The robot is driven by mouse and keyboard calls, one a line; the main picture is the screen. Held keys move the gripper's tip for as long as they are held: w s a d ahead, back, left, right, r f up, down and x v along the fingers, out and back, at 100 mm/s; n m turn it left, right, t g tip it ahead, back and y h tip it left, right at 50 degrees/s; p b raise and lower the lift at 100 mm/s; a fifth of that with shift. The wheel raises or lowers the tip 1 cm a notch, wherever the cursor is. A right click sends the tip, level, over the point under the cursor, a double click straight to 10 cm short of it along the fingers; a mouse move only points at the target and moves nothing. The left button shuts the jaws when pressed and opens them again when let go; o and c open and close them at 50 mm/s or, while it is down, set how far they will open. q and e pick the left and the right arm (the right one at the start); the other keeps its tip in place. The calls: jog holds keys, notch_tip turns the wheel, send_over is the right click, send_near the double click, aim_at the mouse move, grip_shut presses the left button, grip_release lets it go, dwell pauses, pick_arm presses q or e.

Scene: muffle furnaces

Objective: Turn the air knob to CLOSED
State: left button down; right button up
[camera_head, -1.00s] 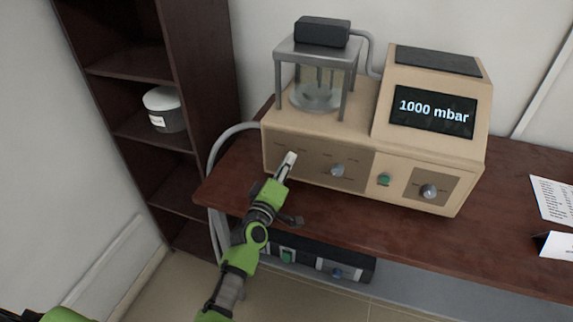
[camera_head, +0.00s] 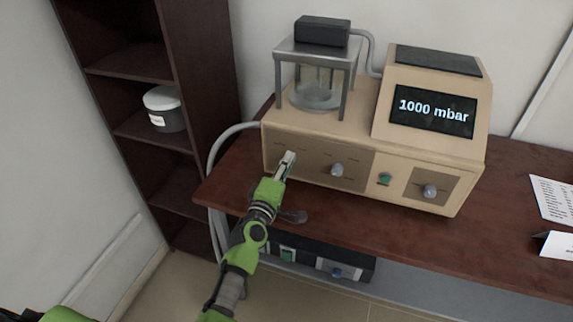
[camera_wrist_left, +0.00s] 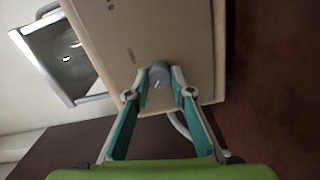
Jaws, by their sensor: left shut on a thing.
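The beige vacuum device (camera_head: 425,160) stands on the brown table with its display reading 1000 mbar. My left gripper (camera_head: 289,156) is at the left end of its front panel and hides the knob there. In the left wrist view my left gripper (camera_wrist_left: 166,78) is shut on a grey round knob (camera_wrist_left: 159,73), one finger on each side. The panel lettering by this knob is too small to read. A second grey knob (camera_head: 337,170) sits to its right on the same panel. My right gripper is not in view.
A green button (camera_head: 384,179) and another knob (camera_head: 429,191) are further right on the device. A glass chamber (camera_head: 316,90) stands on top. A dark shelf with a white-lidded jar (camera_head: 165,108) is at left. Papers (camera_head: 553,200) lie at right.

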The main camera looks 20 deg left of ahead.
pick_arm(q)
jog(key=c, duration=1.8)
grip_release()
jog(key=shift+s, duration=0.1)
jog(key=s, duration=1.1)
jog(key=shift+s+a, duration=0.2)
jog(key=shift+s, duration=0.2)
